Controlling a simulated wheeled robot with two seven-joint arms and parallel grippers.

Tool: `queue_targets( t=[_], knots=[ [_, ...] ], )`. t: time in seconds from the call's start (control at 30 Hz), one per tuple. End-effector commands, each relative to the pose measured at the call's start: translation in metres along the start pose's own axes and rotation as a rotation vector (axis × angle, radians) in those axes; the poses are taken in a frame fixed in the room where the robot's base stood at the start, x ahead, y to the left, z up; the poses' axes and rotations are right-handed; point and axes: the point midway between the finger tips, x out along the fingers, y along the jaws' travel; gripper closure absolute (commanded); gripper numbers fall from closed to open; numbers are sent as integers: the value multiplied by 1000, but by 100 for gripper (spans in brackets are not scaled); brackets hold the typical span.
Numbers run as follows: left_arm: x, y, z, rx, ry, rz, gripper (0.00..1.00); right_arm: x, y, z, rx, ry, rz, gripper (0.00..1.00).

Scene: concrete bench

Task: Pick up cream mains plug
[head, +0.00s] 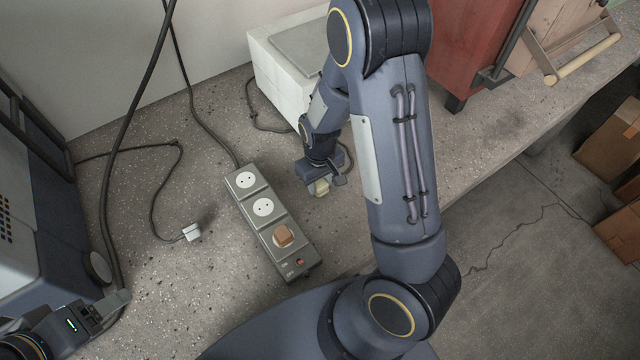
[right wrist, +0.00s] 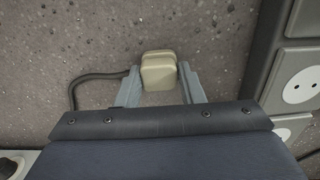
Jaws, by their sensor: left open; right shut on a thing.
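The cream mains plug (head: 321,188) is a small blocky plug at the end of my right arm in the head view. My right gripper (head: 322,180) is shut on it, to the right of the power strip. In the right wrist view the cream plug (right wrist: 158,66) sits between the two grey fingers of the right gripper (right wrist: 161,78), and a dark cord runs off it to the left. The plug's pins are not visible. My left gripper (head: 112,306) is open and empty at the lower left, near the blue-grey box.
A grey power strip (head: 255,200) lies mid-bench with a brown plug (head: 283,236) in its near socket and two free sockets. A white plug (head: 192,232) lies to its left. A blue-grey box (head: 40,210) stands left, a white box (head: 275,75) behind. Dark cables cross the bench.

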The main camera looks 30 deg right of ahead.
Motion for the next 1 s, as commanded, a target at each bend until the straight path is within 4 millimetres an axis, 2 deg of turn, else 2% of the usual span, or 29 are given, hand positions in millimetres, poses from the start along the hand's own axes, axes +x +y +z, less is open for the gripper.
queue_targets(
  t=[0.23,0.37,0.63,0.8,1.0],
  knots=[
    [-2,1,-1,0,0,0,35,-12,0,-1,-1,4,0,93],
    [-4,2,-2,0,0,0,35,-34,0,-1,-1,6,-1,93],
    [-13,6,-7,0,0,0,35,-97,-42,32,-9,8,-3,93],
    [-15,7,-8,0,0,0,35,-112,-75,60,-9,3,-2,93],
    [-17,8,-9,0,0,0,35,-126,-99,80,-4,2,-1,93]
  ],
)
